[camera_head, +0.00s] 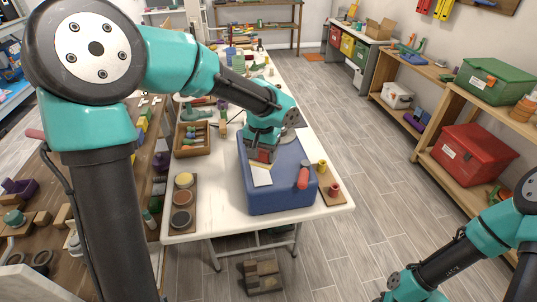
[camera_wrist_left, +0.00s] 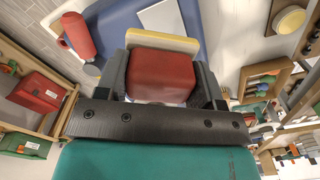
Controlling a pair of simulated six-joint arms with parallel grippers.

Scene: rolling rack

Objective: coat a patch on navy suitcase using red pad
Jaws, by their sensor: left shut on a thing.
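The navy suitcase (camera_head: 283,200) lies flat on the white table, with a white rectangular patch (camera_head: 262,176) on its top. The patch also shows in the left wrist view (camera_wrist_left: 160,15). My left gripper (camera_head: 262,155) is over the suitcase at the patch's far edge. It is shut on the red pad (camera_wrist_left: 161,76), a red block with a pale yellow layer (camera_wrist_left: 162,41) on its front. The pad points down toward the suitcase; whether it touches is unclear. My right arm shows at the lower right, its fingers out of frame.
Small red and yellow spools sit on a board (camera_head: 329,191) at right. The floor to the right is clear.

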